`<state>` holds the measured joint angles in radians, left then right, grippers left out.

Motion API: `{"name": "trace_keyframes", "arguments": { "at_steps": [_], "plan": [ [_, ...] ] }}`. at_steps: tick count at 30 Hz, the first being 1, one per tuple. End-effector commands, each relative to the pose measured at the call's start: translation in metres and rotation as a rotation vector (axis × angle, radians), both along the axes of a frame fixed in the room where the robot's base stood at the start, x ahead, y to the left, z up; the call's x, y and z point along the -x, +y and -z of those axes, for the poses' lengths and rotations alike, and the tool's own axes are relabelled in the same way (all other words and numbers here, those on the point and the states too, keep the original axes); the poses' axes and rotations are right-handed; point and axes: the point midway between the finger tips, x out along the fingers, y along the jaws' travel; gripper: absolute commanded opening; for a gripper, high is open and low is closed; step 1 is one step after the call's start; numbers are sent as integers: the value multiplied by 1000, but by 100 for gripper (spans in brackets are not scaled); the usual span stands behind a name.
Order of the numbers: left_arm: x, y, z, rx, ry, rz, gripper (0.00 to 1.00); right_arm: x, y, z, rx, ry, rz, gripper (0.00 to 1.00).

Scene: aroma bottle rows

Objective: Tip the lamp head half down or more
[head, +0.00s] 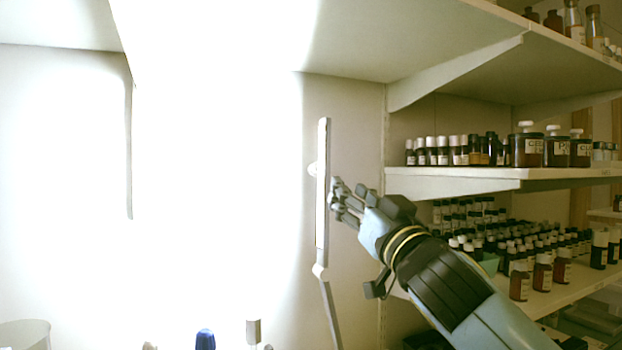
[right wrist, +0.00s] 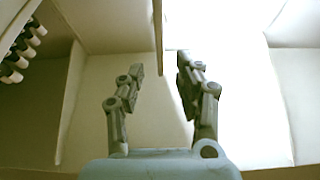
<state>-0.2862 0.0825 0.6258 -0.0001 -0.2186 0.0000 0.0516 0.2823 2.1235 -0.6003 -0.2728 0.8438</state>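The lamp head (head: 322,190) is a thin pale bar seen edge-on and standing nearly upright in the head view. A joint at its lower end connects it to a slim grey lamp arm (head: 331,312). My right gripper (head: 341,197) is just right of the lamp head, at about its mid height; whether it touches cannot be told. The right wrist view shows the two fingers of this gripper (right wrist: 160,68) apart, with nothing clearly held between them. A thin upright edge shows beyond the fingertips there; I cannot tell whether it is the lamp. My left gripper is out of view.
Shelves (head: 450,186) full of small bottles (head: 458,150) stand on the right, close behind my right arm. A shelf board (head: 340,60) runs overhead. The wall on the left is overexposed by bright light. Bottle tops, one blue (head: 205,339), show at the bottom edge.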

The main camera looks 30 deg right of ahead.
Motion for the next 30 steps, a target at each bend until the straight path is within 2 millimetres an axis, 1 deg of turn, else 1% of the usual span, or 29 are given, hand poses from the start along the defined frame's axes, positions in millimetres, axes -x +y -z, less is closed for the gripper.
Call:
{"name": "trace_keyframes", "arguments": {
  "at_steps": [5,8,11,15,18,21,29,30],
  "plan": [
    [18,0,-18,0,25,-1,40,-25,-1,-16,-5,-1,-1,35],
    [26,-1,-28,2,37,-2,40,-44,-3,-24,-4,0,1,35],
    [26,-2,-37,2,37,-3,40,-63,-4,-30,-4,1,1,35],
    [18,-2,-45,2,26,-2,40,-83,-6,-36,-2,2,1,35],
    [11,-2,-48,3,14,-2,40,-92,-6,-39,-3,2,1,35],
    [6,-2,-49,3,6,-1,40,-96,-6,-39,-3,3,1,35],
    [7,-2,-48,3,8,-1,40,-97,-6,-38,-2,4,0,35],
    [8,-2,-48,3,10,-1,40,-97,-6,-38,-2,4,0,29]
  ]
}}
